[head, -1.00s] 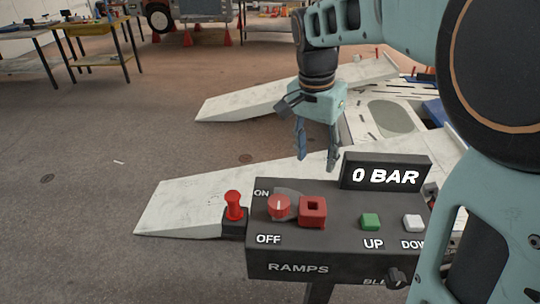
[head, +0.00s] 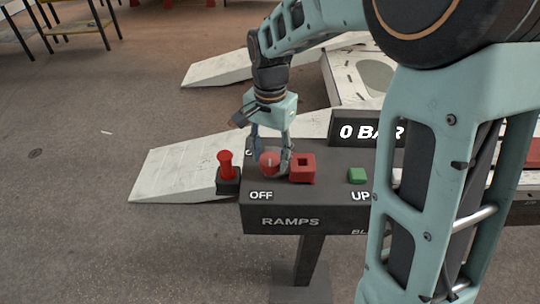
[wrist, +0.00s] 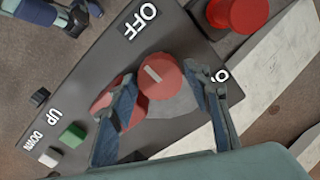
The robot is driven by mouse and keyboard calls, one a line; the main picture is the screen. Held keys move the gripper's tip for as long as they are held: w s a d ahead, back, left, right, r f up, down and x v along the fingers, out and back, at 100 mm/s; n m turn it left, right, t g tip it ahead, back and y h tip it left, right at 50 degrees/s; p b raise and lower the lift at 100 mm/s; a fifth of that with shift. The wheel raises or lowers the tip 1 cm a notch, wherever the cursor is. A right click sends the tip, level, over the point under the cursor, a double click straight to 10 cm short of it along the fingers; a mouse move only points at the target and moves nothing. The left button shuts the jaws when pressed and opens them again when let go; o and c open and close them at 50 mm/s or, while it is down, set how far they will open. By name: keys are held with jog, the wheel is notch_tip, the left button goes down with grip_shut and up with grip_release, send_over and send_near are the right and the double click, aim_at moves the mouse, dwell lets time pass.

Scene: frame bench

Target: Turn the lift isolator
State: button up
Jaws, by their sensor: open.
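The lift isolator is a round red knob (head: 269,162) with a white line, on the dark control box (head: 262,212). In the head view the OFF label is in front of it and the line runs roughly front to back. My gripper (head: 272,153) is open and pointing down over the knob, its fingers partly covering it. In the wrist view the knob (wrist: 160,75) shows between the two spread fingertips (wrist: 168,85), one on each side. I cannot tell whether either finger touches it. The ON label is mostly hidden.
A red square block with a hole (head: 302,168) sits close right of the knob. A red plunger (head: 226,166) stands at the box's left end. A green UP button (head: 357,175) is further right, beside a 0 BAR display (head: 360,130). White ramps (head: 180,165) lie behind.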

jog(key=shift+f, duration=0.25)
grip_shut()
